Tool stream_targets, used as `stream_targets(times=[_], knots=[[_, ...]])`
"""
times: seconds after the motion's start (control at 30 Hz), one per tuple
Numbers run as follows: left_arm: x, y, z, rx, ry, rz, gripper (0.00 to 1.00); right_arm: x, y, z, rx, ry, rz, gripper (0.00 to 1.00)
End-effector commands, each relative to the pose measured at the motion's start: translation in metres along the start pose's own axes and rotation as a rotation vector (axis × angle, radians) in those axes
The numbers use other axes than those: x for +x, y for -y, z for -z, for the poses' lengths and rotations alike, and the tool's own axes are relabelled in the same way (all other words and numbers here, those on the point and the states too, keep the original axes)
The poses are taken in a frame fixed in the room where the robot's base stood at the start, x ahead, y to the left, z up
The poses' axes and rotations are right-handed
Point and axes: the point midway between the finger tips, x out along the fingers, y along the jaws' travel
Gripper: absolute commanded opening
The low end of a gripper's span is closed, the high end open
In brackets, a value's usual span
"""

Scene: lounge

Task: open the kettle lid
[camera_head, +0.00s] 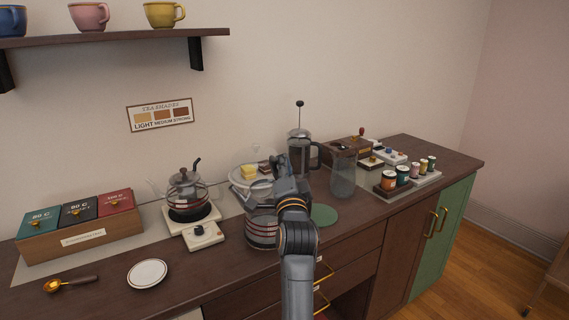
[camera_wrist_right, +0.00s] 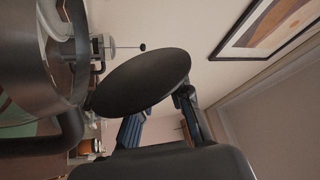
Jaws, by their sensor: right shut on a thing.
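A steel kettle with dark and red bands (camera_head: 261,229) stands near the front edge of the counter, just left of my right arm. Its side and dark handle fill the left of the right wrist view (camera_wrist_right: 35,65). A dark round lid (camera_wrist_right: 140,82) shows tilted up beside the kettle in that view, with my fingers at its far edge. My right gripper (camera_head: 283,175) is over the kettle, shut on the lid. The arm and hand hide part of the kettle's top in the head view, so I cannot tell how the lid joins it. My left gripper is not in view.
A glass pot (camera_head: 186,190) sits on a small burner to the left. A French press (camera_head: 299,147), a clear pitcher (camera_head: 343,175) and a tray of jars (camera_head: 410,183) stand to the right. A white saucer (camera_head: 147,273) lies at front left.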

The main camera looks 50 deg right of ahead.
Motion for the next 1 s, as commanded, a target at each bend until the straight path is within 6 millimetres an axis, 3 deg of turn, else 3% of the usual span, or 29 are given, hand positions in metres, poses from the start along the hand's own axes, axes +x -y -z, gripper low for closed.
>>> stream_targets(times=[0.03,0.07,0.2,0.57,1.0], knots=[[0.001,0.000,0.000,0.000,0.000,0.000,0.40,-0.001,-0.008,-0.005,-0.001,0.011,-0.019,0.00],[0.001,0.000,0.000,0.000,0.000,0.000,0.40,-0.001,-0.008,-0.005,-0.001,0.011,-0.019,0.18],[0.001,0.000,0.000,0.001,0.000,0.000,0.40,-0.001,-0.007,-0.004,-0.001,0.010,-0.016,0.43],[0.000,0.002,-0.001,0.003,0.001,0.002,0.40,0.001,0.002,0.001,0.000,0.003,-0.005,0.43],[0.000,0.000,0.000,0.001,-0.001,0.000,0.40,0.023,0.070,0.029,0.003,0.003,-0.006,0.43]])
